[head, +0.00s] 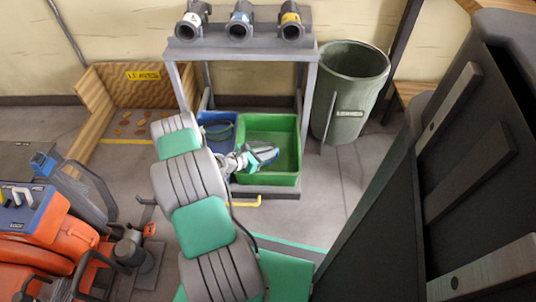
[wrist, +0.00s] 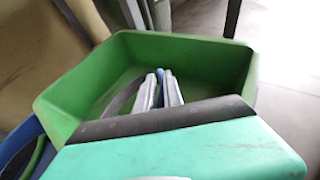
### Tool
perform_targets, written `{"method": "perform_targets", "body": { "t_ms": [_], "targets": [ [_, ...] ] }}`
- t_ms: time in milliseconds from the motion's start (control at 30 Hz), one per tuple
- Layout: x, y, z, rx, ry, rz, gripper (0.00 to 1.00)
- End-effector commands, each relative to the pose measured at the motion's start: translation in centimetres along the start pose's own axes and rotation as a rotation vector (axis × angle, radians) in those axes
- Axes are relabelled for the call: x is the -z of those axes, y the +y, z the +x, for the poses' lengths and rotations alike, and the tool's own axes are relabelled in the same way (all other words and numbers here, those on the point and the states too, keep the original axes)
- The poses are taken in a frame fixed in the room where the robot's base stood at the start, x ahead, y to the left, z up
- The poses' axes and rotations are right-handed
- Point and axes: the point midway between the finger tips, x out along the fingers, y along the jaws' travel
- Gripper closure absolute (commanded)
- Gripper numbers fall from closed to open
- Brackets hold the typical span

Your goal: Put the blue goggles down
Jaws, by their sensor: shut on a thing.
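My gripper (head: 262,157) is over the green bin (head: 283,180) on the low shelf of the grey stand. In the wrist view its two pale fingers (wrist: 160,90) point into the green bin (wrist: 215,62), shut on the blue goggles (wrist: 161,74). Only a small blue part of the goggles shows between the fingertips, and a grey band, likely their strap, curves to the left. Much of the goggles is hidden. I cannot tell whether they touch the bin floor.
A blue bin (head: 221,118) with a dark banded item (head: 216,133) stands left of the green bin. Several dark tubes (head: 240,22) sit on the stand's top. A green barrel (head: 350,85) is to the right; orange machines (head: 60,240) are at lower left.

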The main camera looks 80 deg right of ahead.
Motion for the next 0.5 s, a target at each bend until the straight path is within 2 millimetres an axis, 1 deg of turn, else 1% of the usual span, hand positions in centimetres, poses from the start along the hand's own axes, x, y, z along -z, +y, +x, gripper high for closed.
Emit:
{"method": "perform_targets", "body": {
  "t_ms": [500],
  "targets": [
    [1.2, -0.1, 0.5, 0.001, 0.002, -0.001, 1.00]
  ]
}}
